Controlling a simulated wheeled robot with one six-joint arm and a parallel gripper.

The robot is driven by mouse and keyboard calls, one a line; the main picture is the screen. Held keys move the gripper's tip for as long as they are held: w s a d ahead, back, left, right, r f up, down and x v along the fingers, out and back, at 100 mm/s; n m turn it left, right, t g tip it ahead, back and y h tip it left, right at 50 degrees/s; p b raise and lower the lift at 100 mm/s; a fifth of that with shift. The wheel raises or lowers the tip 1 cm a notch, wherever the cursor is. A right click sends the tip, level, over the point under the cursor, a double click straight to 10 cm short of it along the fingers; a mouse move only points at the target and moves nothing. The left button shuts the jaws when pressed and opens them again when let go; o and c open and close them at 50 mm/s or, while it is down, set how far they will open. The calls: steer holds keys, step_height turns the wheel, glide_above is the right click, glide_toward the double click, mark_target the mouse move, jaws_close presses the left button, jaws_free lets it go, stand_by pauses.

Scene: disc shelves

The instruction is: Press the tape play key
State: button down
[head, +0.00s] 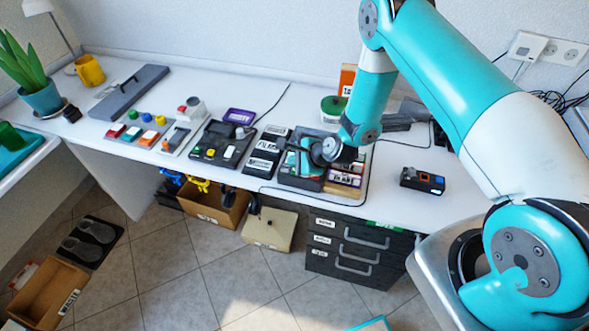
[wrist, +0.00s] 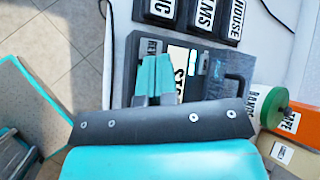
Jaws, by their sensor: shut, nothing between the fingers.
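A dark tape deck (head: 314,184) lies on the white desk under my gripper. In the wrist view its dark body (wrist: 213,63) shows with a handle at the right. A white key (wrist: 181,62) reads "STO", its end hidden by my fingers. A darker label (wrist: 150,47) beside it begins with "RE". I cannot read a play label; the fingers cover part of the key row. My gripper (wrist: 155,62) is shut and empty, its teal fingertips over the deck beside the white key. I cannot tell whether they touch it. In the head view the wrist hides part of the deck.
Black labelled blocks (head: 262,160) stand left of the deck. Further left are a button panel (head: 222,143) and coloured keys (head: 133,134). A small black device (head: 422,181) lies to the right, with clear desk around it.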

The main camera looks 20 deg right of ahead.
stand_by(0.3)
steer(key=shift+s+f+b, duration=0.1)
steer(key=shift+f+b, duration=0.25)
steer(key=shift+f, duration=0.1)
steer(key=shift+f+b, duration=0.35)
steer(key=shift+f, duration=0.05)
stand_by(0.5)
steer(key=shift+r, duration=0.15)
steer(key=shift+r+p, duration=0.65)
steer(key=shift+r, duration=0.1)
steer(key=shift+r+p, duration=1.85)
steer(key=shift+r, duration=0.7)
steer(key=shift+f, duration=0.1)
